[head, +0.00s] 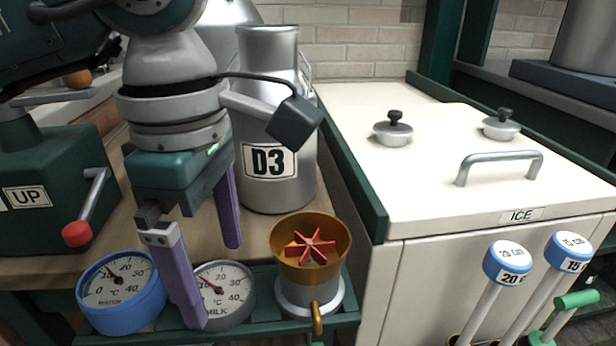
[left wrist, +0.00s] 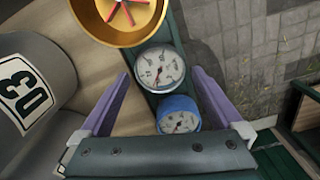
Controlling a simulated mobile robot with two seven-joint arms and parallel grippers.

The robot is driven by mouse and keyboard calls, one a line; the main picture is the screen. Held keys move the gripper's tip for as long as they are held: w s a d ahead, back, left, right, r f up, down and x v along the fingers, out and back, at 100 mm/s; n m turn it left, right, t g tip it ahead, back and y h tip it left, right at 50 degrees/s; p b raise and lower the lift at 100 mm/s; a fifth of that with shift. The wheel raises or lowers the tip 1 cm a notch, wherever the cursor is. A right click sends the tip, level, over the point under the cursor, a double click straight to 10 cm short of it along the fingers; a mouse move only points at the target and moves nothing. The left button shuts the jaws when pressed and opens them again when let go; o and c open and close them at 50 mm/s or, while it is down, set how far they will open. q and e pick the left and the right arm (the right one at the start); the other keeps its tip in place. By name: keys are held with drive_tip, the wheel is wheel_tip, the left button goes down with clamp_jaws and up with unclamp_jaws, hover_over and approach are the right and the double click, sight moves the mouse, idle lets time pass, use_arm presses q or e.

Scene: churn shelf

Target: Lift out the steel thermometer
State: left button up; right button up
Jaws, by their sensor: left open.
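The steel thermometer (head: 228,297) is a round white dial with a grey metal rim and the word MILK, sitting in a dark green rack (head: 262,312). One purple finger of my left gripper hides its left edge in the head view. It shows whole in the left wrist view (left wrist: 160,68), ahead of and between the fingertips. My left gripper (head: 212,283) is open and empty, pointing down, its fingers spread over the rack. It also shows in the left wrist view (left wrist: 160,76). I cannot tell whether a finger touches the dial. My right gripper is not in view.
A blue-rimmed thermometer (head: 122,290) sits close on the left. A brass funnel cup with a red star-shaped wheel (head: 310,252) stands close on the right. A steel can marked D3 (head: 272,115) stands behind. A white ICE chest (head: 440,180) is at the right.

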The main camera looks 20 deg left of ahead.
use_arm(q)
drive_tip(key=shift+f, duration=0.95)
drive_tip(key=shift+c, duration=0.2)
